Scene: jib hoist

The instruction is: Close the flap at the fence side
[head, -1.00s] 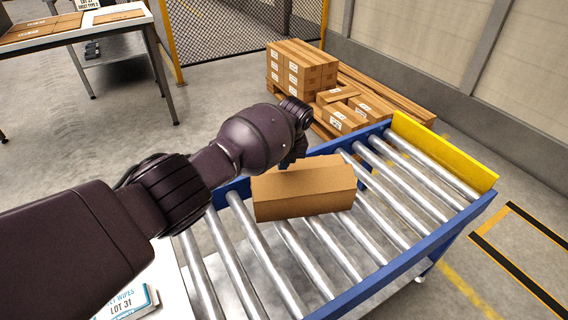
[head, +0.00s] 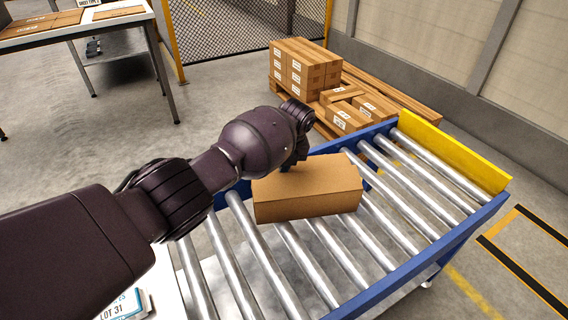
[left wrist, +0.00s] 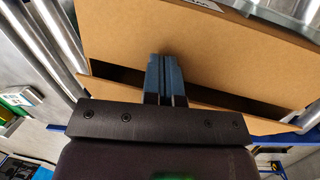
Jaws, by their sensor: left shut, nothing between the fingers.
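A brown cardboard carton (head: 308,205) sits on the roller conveyor, its top largely covered by cardboard panels. My left gripper (head: 287,167) is shut and empty, pointing down at the carton's far, fence-side top edge. In the left wrist view its closed fingers (left wrist: 166,62) lie over the carton's top panel (left wrist: 200,45). A dark gap runs across behind the fingers, between that panel and a lower cardboard strip (left wrist: 235,115), which looks like the fence-side flap, not flush. I cannot tell whether the fingertips touch the cardboard. My right gripper is out of view.
The conveyor has blue side rails (head: 400,268) and a yellow end stop (head: 455,152). Behind it, a pallet (head: 405,97) carries stacked cartons (head: 303,65) near the mesh fence (head: 245,35). A table (head: 75,32) with flat cardboard stands at the far left. The rollers right of the carton are clear.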

